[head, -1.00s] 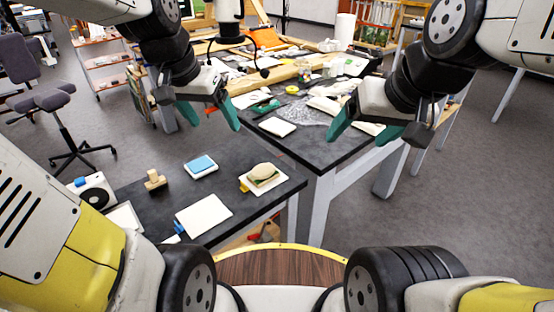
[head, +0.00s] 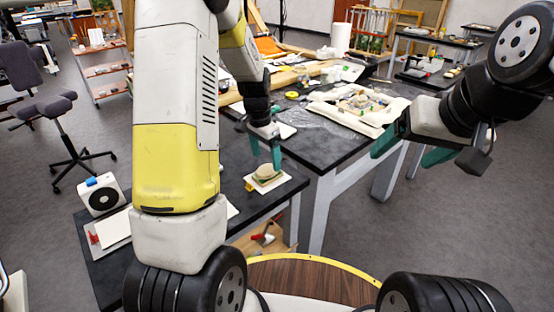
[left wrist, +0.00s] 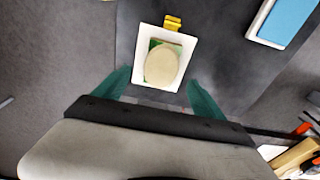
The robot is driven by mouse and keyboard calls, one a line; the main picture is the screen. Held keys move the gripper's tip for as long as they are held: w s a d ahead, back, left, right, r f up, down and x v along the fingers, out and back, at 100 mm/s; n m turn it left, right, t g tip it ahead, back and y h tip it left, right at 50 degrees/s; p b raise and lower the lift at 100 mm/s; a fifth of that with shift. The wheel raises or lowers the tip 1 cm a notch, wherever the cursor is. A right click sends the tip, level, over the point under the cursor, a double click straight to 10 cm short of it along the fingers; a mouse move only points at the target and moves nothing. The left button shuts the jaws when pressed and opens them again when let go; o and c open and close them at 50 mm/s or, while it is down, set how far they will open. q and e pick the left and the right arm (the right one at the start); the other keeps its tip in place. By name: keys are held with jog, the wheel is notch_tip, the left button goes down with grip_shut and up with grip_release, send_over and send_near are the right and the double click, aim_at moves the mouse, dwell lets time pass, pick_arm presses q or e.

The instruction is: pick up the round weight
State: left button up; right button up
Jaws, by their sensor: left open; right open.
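The round weight (head: 265,171) is a beige, rounded piece with green beneath it, lying on a white square pad near the dark table's corner. In the left wrist view the weight (left wrist: 162,64) sits on the white pad (left wrist: 141,45), just beyond and between the fingertips. My left gripper (head: 265,163) is over the pad, its green fingers apart and empty; they also show in the left wrist view (left wrist: 160,90). Whether a finger touches the pad is unclear. My right gripper (head: 403,150) is open and empty, raised at the right, away from the weight.
A yellow block (left wrist: 173,22) adjoins the pad. A blue-topped block (left wrist: 285,18) lies on the dark table to the right in the wrist view. A white speaker-like box (head: 101,194) stands at the table's left. A larger cluttered table (head: 318,150) stands behind. My left arm hides the table's middle.

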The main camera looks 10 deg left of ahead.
aim_at(267, 168)
pick_arm(q)
notch_tip(267, 168, down, 4)
jog(key=shift+w+f, duration=0.15)
jog(key=shift+f, duration=0.05)
jog(key=shift+c, duration=0.4)
grip_shut()
jog(key=shift+r, duration=0.1)
